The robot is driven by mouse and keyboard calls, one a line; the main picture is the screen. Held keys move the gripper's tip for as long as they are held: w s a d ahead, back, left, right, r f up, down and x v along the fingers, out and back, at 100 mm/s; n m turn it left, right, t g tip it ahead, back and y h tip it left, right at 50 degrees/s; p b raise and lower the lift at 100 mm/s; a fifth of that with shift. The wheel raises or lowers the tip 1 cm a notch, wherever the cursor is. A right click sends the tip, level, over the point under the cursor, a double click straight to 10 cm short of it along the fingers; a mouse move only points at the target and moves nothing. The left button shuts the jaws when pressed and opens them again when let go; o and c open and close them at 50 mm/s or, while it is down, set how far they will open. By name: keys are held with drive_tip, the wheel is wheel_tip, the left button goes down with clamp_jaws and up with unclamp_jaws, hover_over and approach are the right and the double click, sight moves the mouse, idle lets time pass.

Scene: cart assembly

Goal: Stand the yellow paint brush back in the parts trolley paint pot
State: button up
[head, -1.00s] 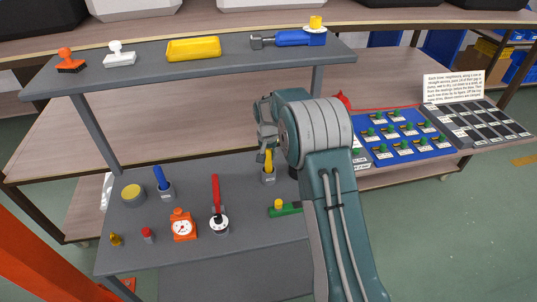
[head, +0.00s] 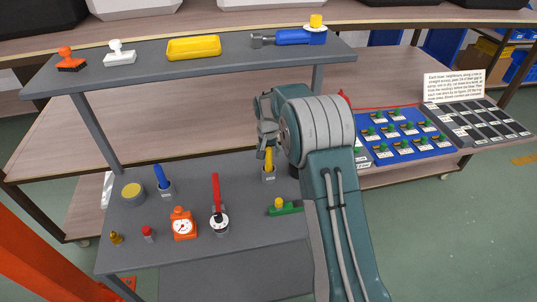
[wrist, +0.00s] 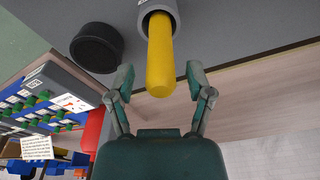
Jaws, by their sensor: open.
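The yellow paint brush (head: 269,158) stands handle up in a small grey pot (head: 268,177) on the lower grey shelf, at its back right. In the wrist view the yellow handle (wrist: 160,55) rises out of the round grey pot mouth (wrist: 177,14). The brush's lower end is hidden inside the pot. My gripper (head: 266,146) is at the upper end of the handle. In the wrist view my gripper (wrist: 160,75) is open, one finger on each side of the handle, with visible gaps between.
A black round container (wrist: 97,47) stands close beside the pot. A blue-handled item (head: 160,177) and a red-handled item (head: 216,190) stand further left. A green and yellow block (head: 285,208) lies in front. The upper grey shelf (head: 215,68) rises behind my gripper.

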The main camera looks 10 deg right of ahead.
drive_tip(key=r, duration=0.6)
drive_tip(key=shift+s, duration=0.4)
drive_tip(key=shift+s, duration=0.15)
